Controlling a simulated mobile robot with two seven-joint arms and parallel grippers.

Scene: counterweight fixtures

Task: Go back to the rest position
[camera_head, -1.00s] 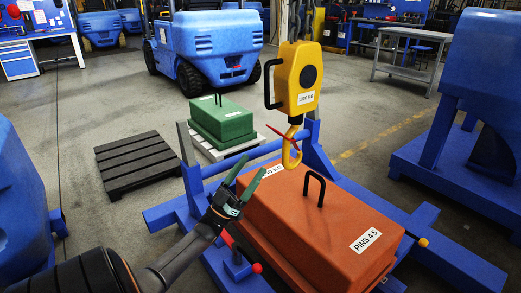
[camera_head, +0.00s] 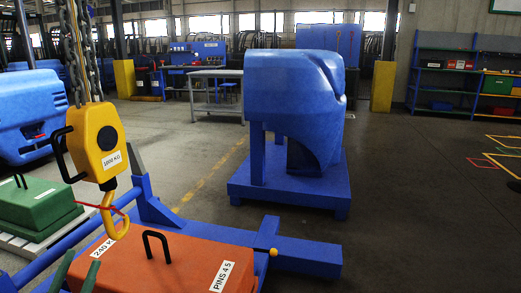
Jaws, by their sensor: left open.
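My left gripper (camera_head: 82,264) shows only by its two green fingers at the bottom left edge of the head view. The fingers are apart with nothing seen between them, in front of the left end of the orange counterweight. The rest of that arm is out of the frame. The orange counterweight (camera_head: 185,262), labelled PINS 4 5 and 240 K, lies in a blue fixture (camera_head: 300,252) and has a black handle on top. A yellow hoist block (camera_head: 101,140) hangs on chains, with its hook over the counterweight's far left part. My right gripper is not in view.
A green counterweight (camera_head: 37,207) sits on a pale pallet at the left. A large blue machine body (camera_head: 290,95) stands on a blue base (camera_head: 290,188) in the middle. A grey table (camera_head: 215,74) and shelves (camera_head: 445,75) stand behind. The floor at right is mostly clear.

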